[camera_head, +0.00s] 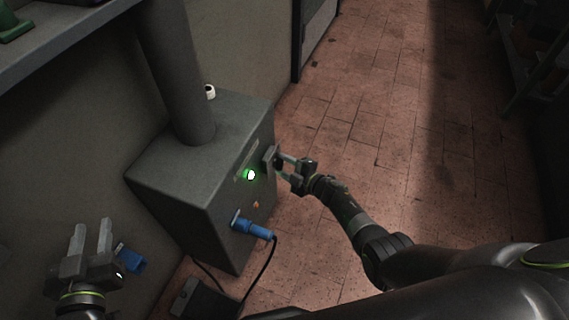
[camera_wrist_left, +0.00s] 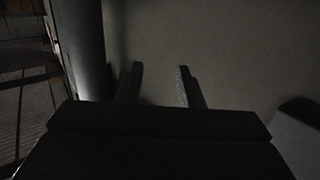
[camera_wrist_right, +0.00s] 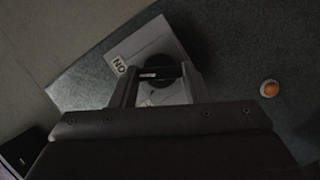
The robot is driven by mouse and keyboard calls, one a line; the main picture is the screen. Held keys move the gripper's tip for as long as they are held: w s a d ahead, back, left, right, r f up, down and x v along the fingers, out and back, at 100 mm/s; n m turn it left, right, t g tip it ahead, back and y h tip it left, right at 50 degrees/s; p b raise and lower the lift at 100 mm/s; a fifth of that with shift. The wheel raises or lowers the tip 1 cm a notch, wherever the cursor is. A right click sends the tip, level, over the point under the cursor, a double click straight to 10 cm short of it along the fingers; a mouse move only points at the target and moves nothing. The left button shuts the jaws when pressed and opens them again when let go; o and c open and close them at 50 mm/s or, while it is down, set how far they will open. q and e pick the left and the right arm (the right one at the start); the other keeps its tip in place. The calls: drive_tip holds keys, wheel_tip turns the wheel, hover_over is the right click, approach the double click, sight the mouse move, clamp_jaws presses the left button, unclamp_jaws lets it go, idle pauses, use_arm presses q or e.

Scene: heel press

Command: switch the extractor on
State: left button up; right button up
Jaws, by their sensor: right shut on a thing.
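The extractor is a grey metal box (camera_head: 175,165) with a thick round duct (camera_head: 178,70) rising from its top. A green lamp (camera_head: 251,175) glows on its front face. A switch plate (camera_head: 267,161) sits on that face, right of the lamp. In the right wrist view the plate (camera_wrist_right: 90,83) carries an "ON" label (camera_wrist_right: 119,65) and a round black knob (camera_wrist_right: 158,66). My right gripper (camera_head: 279,164) is shut on the knob; its fingers partly hide it. My left gripper (camera_head: 91,236) is open and empty, left of the extractor.
A blue plug (camera_head: 252,225) with a black cable sits in the extractor's front. A small orange button (camera_wrist_right: 269,88) is on the same face. A blue fitting (camera_head: 130,258) is beside my left gripper. A shelf (camera_head: 60,40) is at upper left. The tiled floor (camera_head: 370,120) is clear.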

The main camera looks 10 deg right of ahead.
use_arm(q)
drive_tip(key=s+d+f+g+h+p, duration=0.1)
drive_tip(key=s+f+g, duration=0.5)
drive_tip(key=f, duration=0.4)
drive_tip(key=shift+s+d+f+g+h, duration=0.25)
drive_tip(key=shift+d+g+h, duration=0.1)
drive_tip(key=shift+g, duration=0.35)
use_arm(e)
drive_tip(key=shift+d+m+g, duration=0.1)
drive_tip(key=shift+m+g, duration=0.3)
drive_tip(key=shift+m, duration=0.2)
drive_tip(key=o, duration=1)
use_arm(q)
drive_tip(key=shift+p, duration=0.3)
